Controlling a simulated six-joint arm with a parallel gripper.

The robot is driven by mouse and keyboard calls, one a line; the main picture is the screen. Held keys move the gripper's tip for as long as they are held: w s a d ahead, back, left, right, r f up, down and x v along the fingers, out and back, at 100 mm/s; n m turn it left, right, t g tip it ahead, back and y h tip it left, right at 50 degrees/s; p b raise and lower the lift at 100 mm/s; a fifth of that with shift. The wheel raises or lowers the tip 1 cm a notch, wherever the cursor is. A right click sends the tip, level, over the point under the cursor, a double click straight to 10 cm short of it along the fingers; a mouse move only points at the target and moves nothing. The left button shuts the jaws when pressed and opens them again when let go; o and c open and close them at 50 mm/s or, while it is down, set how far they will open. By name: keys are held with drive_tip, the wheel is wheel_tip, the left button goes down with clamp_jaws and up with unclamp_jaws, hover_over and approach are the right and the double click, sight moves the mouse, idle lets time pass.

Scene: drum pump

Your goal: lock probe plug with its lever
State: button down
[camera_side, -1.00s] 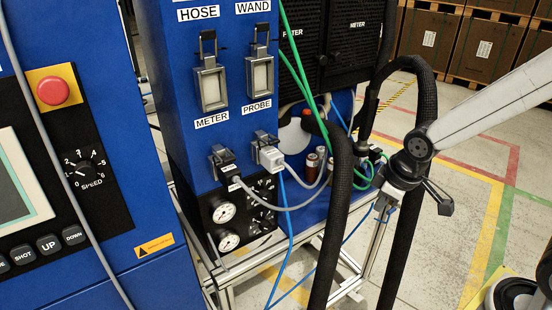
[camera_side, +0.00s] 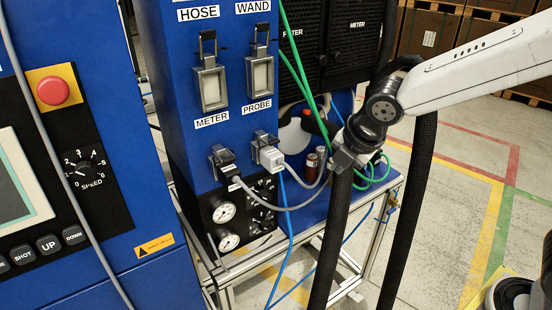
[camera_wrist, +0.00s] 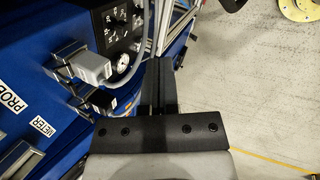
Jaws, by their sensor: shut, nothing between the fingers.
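The light grey probe plug (camera_side: 270,157) sits in the lower right socket of the blue panel, with its cable hanging from it. It also shows in the wrist view (camera_wrist: 92,66). Its dark lever (camera_side: 262,137) is at the top of the socket; I cannot tell its exact angle. My gripper (camera_side: 338,165) is to the right of the plug, apart from it, partly hidden near a thick black hose. In the wrist view my fingers (camera_wrist: 158,72) are shut and empty, right of the plug and not touching it.
The darker meter plug (camera_side: 224,165) sits left of the probe plug. Thick black hoses (camera_side: 340,220) and green tubes hang near my gripper. Gauges (camera_side: 224,212) are below the plugs. Two empty-looking latched sockets (camera_side: 261,75) are above. Open floor lies to the right.

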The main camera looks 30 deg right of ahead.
sight(276, 153)
drive_tip(key=w+a+r+n+t, duration=0.1)
drive_tip(key=a+r+n, duration=0.2)
drive_tip(key=n, duration=0.4)
drive_tip(key=w+a+r+n+t, duration=0.1)
drive_tip(key=w+a+r+n, duration=0.1)
drive_tip(key=a+r+n, duration=0.2)
drive_tip(key=shift+w+r+n, duration=0.25)
drive_tip(key=shift+r+n, duration=0.9)
drive_tip(key=shift+n, duration=0.65)
drive_tip(key=shift+w+f, duration=0.1)
drive_tip(key=shift+f, duration=0.05)
drive_tip(key=shift+x, duration=4.85)
drive_tip(key=shift+a, duration=0.15)
